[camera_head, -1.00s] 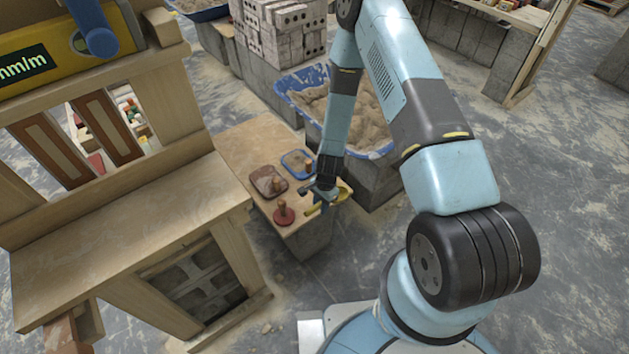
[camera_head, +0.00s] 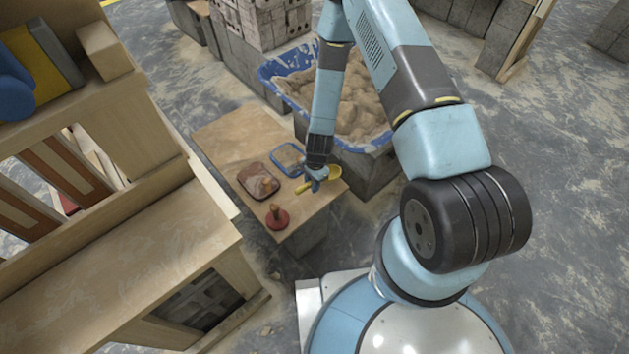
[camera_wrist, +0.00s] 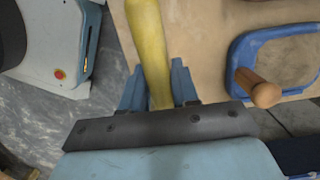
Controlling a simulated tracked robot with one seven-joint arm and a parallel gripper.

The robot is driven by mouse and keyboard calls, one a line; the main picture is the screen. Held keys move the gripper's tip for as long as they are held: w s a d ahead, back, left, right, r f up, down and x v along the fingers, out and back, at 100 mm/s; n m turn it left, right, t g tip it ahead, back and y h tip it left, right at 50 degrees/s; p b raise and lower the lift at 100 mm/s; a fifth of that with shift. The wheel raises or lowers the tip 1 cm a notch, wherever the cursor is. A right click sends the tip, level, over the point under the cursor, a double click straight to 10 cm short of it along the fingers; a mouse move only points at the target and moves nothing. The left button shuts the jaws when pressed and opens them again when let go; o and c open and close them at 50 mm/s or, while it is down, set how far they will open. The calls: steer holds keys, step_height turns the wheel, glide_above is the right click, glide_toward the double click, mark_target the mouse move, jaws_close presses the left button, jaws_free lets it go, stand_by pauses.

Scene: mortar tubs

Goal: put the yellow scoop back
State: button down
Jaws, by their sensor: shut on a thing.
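My gripper (camera_head: 314,181) is over the board's right side, shut on the scoop. In the wrist view, the yellow scoop (camera_wrist: 149,45) runs up between the two blue fingers of my gripper (camera_wrist: 158,88). Whether the scoop touches the board is unclear. Its bowl is out of the wrist view.
A blue tub (camera_head: 271,72) of sand stands behind. A wooden bench (camera_head: 130,260) is at the left.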

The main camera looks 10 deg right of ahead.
steer(key=shift+a+f, duration=0.2)
steer(key=shift+f, duration=1.65)
steer(key=shift+f, duration=0.2)
steer(key=c, duration=0.8)
jaws_free()
steer(key=shift+r, duration=0.1)
steer(key=shift+r, duration=0.25)
steer(key=r, duration=0.4)
steer(key=d+r, duration=0.1)
steer(key=r, duration=0.3)
steer(key=w+r, duration=0.1)
steer(key=r, duration=0.3)
steer(key=shift+d+r, duration=0.35)
steer(key=shift+r, duration=0.05)
